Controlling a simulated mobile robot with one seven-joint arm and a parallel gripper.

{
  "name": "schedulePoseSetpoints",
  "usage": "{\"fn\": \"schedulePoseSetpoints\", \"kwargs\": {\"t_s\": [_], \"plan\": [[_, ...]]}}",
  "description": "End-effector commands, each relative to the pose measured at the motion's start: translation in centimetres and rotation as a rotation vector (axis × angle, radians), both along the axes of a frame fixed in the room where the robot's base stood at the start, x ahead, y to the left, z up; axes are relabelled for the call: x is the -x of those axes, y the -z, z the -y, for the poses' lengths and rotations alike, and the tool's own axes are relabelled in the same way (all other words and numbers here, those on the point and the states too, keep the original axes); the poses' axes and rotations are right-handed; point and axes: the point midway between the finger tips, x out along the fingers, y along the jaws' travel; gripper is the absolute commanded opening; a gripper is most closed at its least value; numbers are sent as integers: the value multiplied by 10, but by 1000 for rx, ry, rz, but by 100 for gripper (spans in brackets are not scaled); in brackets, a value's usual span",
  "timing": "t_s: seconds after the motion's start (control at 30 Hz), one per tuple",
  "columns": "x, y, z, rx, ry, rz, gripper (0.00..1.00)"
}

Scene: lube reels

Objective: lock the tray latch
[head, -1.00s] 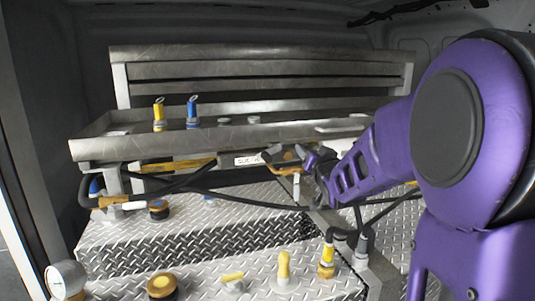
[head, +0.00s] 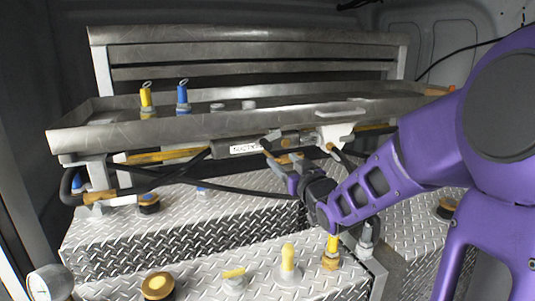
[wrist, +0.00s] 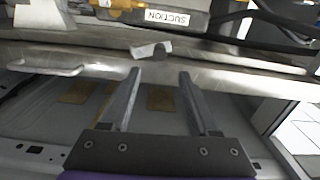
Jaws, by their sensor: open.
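The long grey metal tray (head: 130,132) spans the rack in the head view, and its edge crosses the wrist view (wrist: 225,78). In the wrist view, a small pale metal tab with a dark round pivot, apparently the tray latch (wrist: 148,50), sits on this edge, lying slightly slanted. My gripper (wrist: 160,72) is open and empty, with its fingertips just short of the latch and no visible contact. In the head view my gripper (head: 271,148) is at the tray's front, beside the suction label. The latch cannot be made out there.
A suction label (head: 247,148) and hoses lie close to my gripper. A pale bracket (head: 336,130) stands right of it. Yellow (head: 146,97) and blue (head: 183,95) nozzles stand on the tray. Several caps and fittings stand on the tread-plate boxes (head: 210,225) below.

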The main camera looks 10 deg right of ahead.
Motion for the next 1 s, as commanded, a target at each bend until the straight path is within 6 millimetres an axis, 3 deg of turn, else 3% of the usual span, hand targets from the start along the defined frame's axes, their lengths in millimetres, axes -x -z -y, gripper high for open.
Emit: {"fn": "schedulePoseSetpoints", "kwargs": {"t_s": [0.2,0.5,0.7,1.0], "plan": [[-47,5,-10,-5,-2,3,61],[-98,1,-20,-4,-2,0,61],[-113,0,-22,-1,1,-1,61],[-115,0,-23,-1,1,-1,61]]}}
